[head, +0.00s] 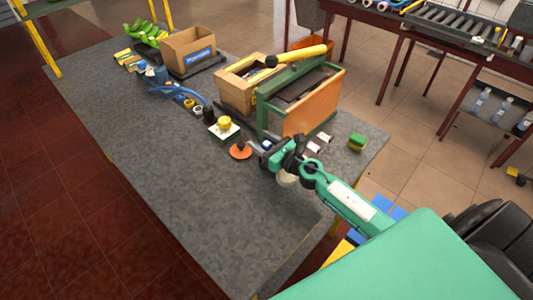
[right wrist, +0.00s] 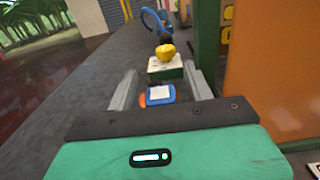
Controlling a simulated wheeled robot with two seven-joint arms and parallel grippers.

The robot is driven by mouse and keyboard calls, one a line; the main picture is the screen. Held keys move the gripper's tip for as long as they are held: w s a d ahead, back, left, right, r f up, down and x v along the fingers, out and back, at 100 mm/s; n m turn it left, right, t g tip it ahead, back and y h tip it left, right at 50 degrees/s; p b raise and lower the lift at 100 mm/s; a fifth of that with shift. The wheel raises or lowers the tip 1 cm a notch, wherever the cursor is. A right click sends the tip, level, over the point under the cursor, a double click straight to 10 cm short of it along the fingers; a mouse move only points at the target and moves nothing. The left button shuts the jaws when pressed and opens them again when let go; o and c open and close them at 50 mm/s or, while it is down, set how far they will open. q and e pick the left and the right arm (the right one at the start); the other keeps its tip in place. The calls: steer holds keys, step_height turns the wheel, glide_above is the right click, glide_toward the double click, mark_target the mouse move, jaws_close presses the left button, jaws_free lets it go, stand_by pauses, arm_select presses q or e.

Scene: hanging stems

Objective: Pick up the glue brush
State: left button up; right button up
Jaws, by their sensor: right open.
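I cannot make out for certain which thing is the glue brush. My right gripper (head: 262,153) is low over the grey table, in front of the green and orange rack. In the right wrist view its two fingers (right wrist: 160,80) are apart. A small blue thing with a white label (right wrist: 158,93) shows between them, and nothing is clearly gripped. It also shows in the head view (head: 266,145), partly hidden by the gripper. Beyond it stands a white and green block with a yellow knob (head: 224,127). My left gripper is not in view.
An orange disc with a dark knob (head: 240,151) lies left of the gripper. The green and orange rack (head: 310,112) stands close behind, with a yellow and black bar (head: 300,56) above it. Cardboard boxes (head: 188,48) stand farther back. The table's near left is clear.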

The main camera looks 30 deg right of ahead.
steer(key=c, duration=1.1)
steer(key=shift+r, duration=0.1)
step_height(320, 180, up, 20)
steer(key=p, duration=0.9)
